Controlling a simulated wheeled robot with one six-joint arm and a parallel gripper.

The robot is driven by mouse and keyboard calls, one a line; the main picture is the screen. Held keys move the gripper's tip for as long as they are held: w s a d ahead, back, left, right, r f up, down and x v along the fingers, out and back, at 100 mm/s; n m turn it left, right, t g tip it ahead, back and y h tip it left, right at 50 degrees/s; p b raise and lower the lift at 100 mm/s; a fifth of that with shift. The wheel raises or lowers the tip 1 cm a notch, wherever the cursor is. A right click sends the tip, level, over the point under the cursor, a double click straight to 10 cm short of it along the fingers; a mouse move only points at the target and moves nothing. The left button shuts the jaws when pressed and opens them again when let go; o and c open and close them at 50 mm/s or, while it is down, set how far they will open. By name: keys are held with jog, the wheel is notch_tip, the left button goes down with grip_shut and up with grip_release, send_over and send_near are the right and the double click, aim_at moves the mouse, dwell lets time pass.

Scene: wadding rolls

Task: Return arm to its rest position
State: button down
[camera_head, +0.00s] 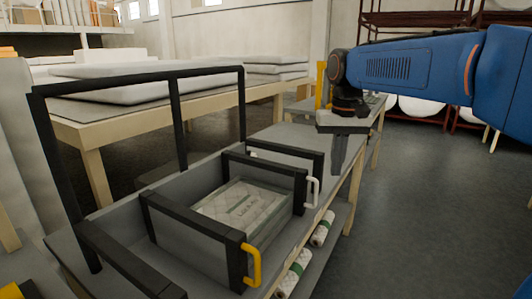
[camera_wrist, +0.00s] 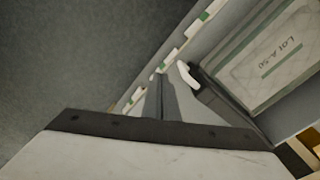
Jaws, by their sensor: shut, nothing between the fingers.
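My blue arm reaches in from the right in the head view. In the wrist view the shut fingers (camera_wrist: 161,97) show near the white handle (camera_wrist: 187,75) of a black-framed bin. The bin (camera_head: 190,240) sits on the bench and holds a pale wrapped pack (camera_head: 240,208) with a green stripe. The pack also shows in the wrist view (camera_wrist: 275,60), with a printed lot label.
A yellow handle (camera_head: 251,251) is on the bin's near corner. A black frame (camera_head: 140,78) rises behind the bin. Wrapped rolls (camera_head: 294,272) lie on the shelf below the bench. Tables with white slabs (camera_head: 125,84) stand behind. The floor (camera_head: 430,210) at right is open.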

jog(key=s+d+f+t, duration=0.2)
jog(key=s+d+f, duration=0.1)
jog(key=s+f, duration=0.6)
jog(key=s+d+f+t, duration=0.2)
jog(key=s+f, duration=0.7)
jog(key=s, duration=0.8)
jog(key=shift+d+n, duration=0.3)
jog(key=shift+d, duration=0.6)
